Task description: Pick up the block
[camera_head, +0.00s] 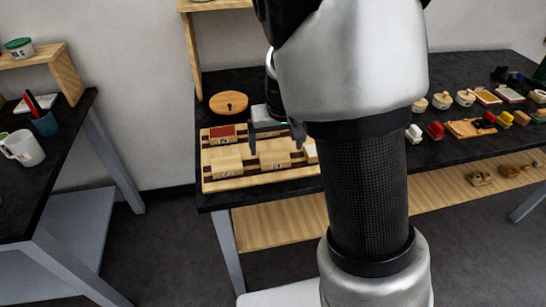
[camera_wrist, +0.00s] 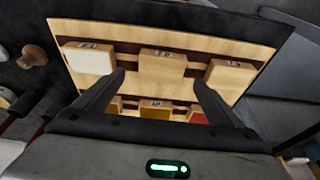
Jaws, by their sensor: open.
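Several blocks sit in a wooden tray (camera_head: 213,185) on the black table. The front row has a plain wood block (camera_head: 226,168), a middle wood block (camera_head: 274,155) and a pale-topped block (camera_head: 311,150), partly hidden by my arm. A red-topped block (camera_head: 222,134) is at the back left. My gripper (camera_head: 276,143) is open over the tray. In the wrist view my gripper (camera_wrist: 159,80) shows its two fingers apart, with the middle wood block (camera_wrist: 162,67) beyond and between the tips. The pale-topped block (camera_wrist: 90,59) is left there. I cannot tell which block is meant, or whether anything is touched.
A round wooden lid-like disc (camera_head: 229,102) lies behind the tray. Small pots (camera_head: 442,100), a red item (camera_head: 435,129) and other objects crowd the table's right side. A second table (camera_head: 50,190) with a white mug (camera_head: 22,148) stands left, across a floor gap.

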